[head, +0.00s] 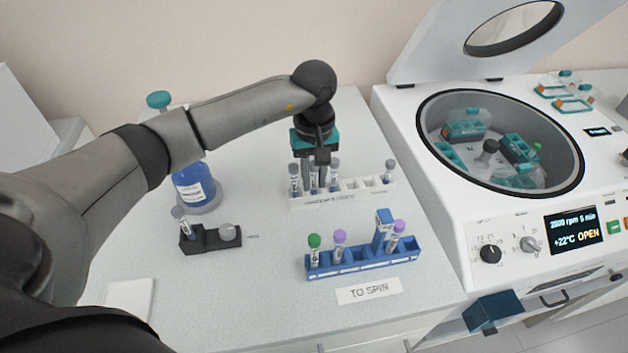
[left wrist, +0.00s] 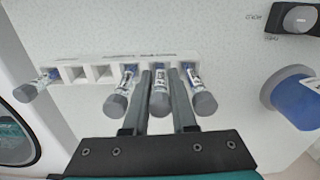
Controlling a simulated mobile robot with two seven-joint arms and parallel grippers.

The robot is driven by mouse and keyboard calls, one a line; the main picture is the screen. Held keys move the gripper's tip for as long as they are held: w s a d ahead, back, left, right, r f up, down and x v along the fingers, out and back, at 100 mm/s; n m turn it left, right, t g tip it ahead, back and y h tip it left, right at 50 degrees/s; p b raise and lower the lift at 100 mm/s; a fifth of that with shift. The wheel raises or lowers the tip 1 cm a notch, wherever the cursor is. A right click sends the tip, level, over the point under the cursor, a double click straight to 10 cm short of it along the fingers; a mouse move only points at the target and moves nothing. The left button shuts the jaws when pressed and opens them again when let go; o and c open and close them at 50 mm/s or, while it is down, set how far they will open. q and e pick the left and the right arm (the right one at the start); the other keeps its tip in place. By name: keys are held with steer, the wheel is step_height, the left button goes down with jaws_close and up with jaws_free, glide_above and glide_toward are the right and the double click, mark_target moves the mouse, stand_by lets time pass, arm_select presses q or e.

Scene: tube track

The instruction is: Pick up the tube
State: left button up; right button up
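Several grey-capped tubes stand upright in a white rack (head: 355,193). The left gripper (head: 319,160) points down over the left part of this rack. In the left wrist view, its two fingers (left wrist: 160,75) stand on either side of the middle tube (left wrist: 158,100) of a group of 3. They are close to its sides; whether they press on it cannot be told. Neighbouring tubes (left wrist: 117,103) and (left wrist: 203,102) stand just outside the fingers. Another tube (head: 389,172) is at the rack's right end, past empty slots. My right gripper is not in view.
A blue rack (head: 345,267) with green- and purple-capped tubes stands in front, behind a "TO SPIN" label (head: 369,290). An open centrifuge (head: 455,235) is on the right. A blue bottle (head: 193,187) and a black holder (head: 205,243) stand left. The front-left tabletop is mostly clear.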

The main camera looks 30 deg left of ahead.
arm_select(q)
jaws_close()
step_height(320, 180, up, 20)
steer(key=p, duration=0.1)
stand_by(0.4)
stand_by(0.3)
steer(key=shift+r+p, duration=1.75)
steer(key=shift+r, duration=0.25)
